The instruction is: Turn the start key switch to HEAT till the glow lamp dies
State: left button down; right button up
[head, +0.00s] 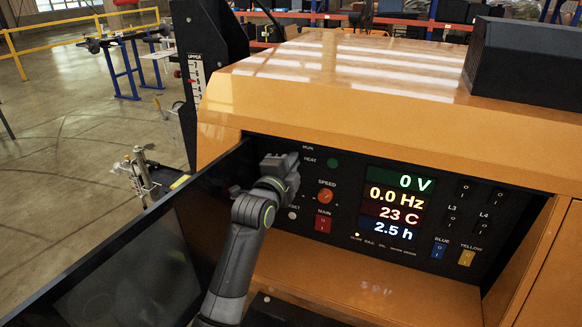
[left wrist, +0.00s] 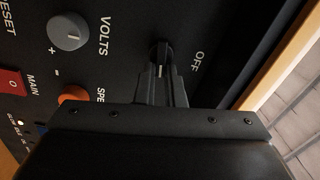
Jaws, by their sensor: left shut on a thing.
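The start key switch (left wrist: 162,50) is a dark knob in the left wrist view, beside the OFF label. My left gripper (left wrist: 163,88) is shut on it there. In the head view my left gripper (head: 284,168) reaches the upper left of the black control panel (head: 345,170) and hides the switch. The HEAT and RUN labels show just right of and above the gripper. The glow lamp (head: 357,234), a small dot over the GLOW label, is lit; it also shows lit in the left wrist view (left wrist: 20,122). My right gripper is not in view.
The display (head: 398,205) reads 0 V, 0.0 Hz, 23 C, 2.5 h. The orange speed knob (head: 325,196) and red main switch (head: 323,222) sit close right of the gripper. A dark open door (head: 140,250) stands left of my arm. The orange housing surrounds the panel.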

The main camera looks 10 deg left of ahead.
pick_arm(q)
jog(key=shift+f+m+b, duration=0.15)
jog(key=shift+m+b, duration=0.3)
jog(key=shift+m, duration=0.65)
jog(key=c, duration=1.5)
grip_release()
jog(key=s+a+b, duration=0.1)
jog(key=s, duration=0.4)
jog(key=s+a+b, duration=0.1)
jog(key=s, duration=0.5)
jog(key=s+a+b, duration=0.1)
jog(key=s, duration=0.5)
jog(key=shift+a, duration=0.1)
jog(key=shift+s+f, duration=0.1)
